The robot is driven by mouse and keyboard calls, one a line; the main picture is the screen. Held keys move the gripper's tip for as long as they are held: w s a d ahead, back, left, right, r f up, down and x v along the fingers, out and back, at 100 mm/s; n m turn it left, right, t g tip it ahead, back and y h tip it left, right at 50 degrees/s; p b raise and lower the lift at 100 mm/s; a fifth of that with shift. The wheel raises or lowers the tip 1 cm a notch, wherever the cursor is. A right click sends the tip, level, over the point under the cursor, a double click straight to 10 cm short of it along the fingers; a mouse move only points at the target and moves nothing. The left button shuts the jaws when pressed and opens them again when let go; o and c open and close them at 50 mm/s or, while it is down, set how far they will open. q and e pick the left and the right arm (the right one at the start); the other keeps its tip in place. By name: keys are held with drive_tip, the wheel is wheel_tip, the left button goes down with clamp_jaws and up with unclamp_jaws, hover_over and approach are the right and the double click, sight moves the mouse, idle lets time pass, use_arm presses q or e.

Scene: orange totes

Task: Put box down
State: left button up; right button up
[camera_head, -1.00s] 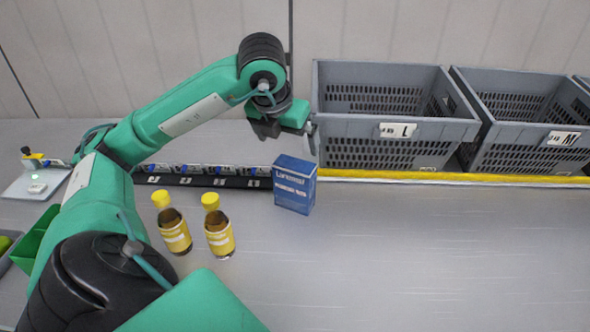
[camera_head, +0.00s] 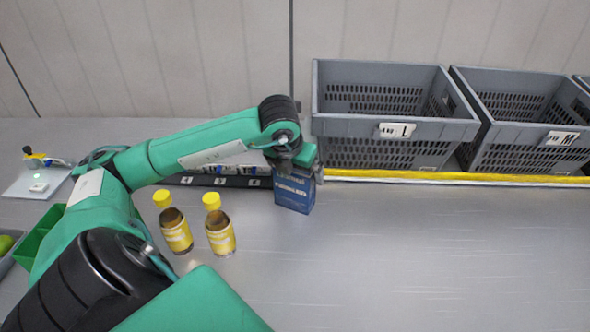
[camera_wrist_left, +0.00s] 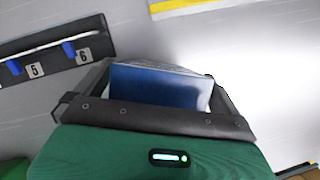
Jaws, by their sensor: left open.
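A blue box (camera_head: 294,193) with white lettering stands upright on the grey table, left of the crates. My left gripper (camera_head: 294,164) is right over the box and hides its top. In the left wrist view the blue box (camera_wrist_left: 165,90) sits between the two fingers of the left gripper (camera_wrist_left: 158,82). The fingers are open, one on each side of the box. Whether they touch it cannot be told. My right gripper is not in view.
Two brown bottles with yellow caps (camera_head: 174,226) (camera_head: 220,227) stand left of the box. Grey crates marked L (camera_head: 345,126) and M (camera_head: 492,135) stand behind a yellow strip (camera_head: 450,177). A black numbered rail (camera_head: 225,182) lies behind the bottles. The table's right front is clear.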

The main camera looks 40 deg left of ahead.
use_arm(q)
drive_tip(key=shift+f, duration=0.1)
drive_tip(key=shift+c, duration=0.4)
drive_tip(key=c, duration=1)
